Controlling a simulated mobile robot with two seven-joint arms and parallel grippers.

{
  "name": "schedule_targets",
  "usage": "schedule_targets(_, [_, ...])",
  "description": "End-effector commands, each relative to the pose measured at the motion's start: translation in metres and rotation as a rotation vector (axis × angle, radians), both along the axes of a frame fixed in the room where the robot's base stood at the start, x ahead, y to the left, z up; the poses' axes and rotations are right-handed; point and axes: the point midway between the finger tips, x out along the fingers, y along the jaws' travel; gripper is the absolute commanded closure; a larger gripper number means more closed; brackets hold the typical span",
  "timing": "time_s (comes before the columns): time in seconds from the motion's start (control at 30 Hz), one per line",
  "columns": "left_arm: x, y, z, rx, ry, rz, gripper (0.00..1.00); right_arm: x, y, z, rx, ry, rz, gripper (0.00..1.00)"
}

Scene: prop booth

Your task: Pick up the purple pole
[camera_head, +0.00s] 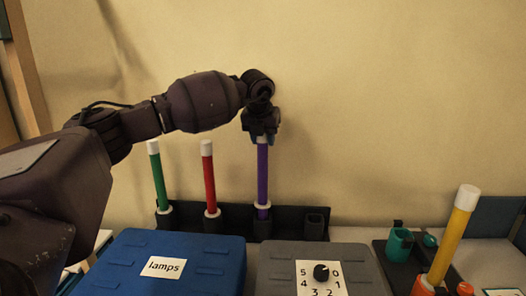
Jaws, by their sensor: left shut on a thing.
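The purple pole (263,175) stands upright in the black rack (285,222) at the back, with a white ring near its foot. My left gripper (262,138) points down over the pole and is shut on its top end, hiding most of that end. The pole's foot still appears to be at its holder in the rack; I cannot tell whether it is lifted slightly. My right gripper is not in view.
A green pole (158,178) and a red pole (209,180) stand left of the purple one. The rack's rightmost holder (316,222) is empty. A blue case (170,262) labelled lamps, a grey dial case (275,268) and a tilted yellow pole (452,235) stand in front.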

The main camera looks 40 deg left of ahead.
Motion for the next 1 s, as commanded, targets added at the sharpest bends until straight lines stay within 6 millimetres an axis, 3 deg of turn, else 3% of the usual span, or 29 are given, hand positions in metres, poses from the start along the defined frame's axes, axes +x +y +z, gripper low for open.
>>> schedule_targets(0.1, [0.000, -0.001, 0.031, -0.001, -0.007, -0.002, 1.00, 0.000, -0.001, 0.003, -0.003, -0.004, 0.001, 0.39])
schedule_targets(0.4, [0.000, 0.000, 0.080, -0.002, -0.005, 0.000, 1.00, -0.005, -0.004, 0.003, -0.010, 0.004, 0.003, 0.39])
schedule_targets(0.77, [-0.043, -0.015, 0.078, 0.002, -0.001, -0.003, 1.00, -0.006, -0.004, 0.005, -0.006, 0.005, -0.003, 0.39])
schedule_targets(1.0, [-0.091, -0.032, 0.078, 0.003, -0.002, -0.002, 1.00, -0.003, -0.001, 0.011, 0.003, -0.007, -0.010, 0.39])
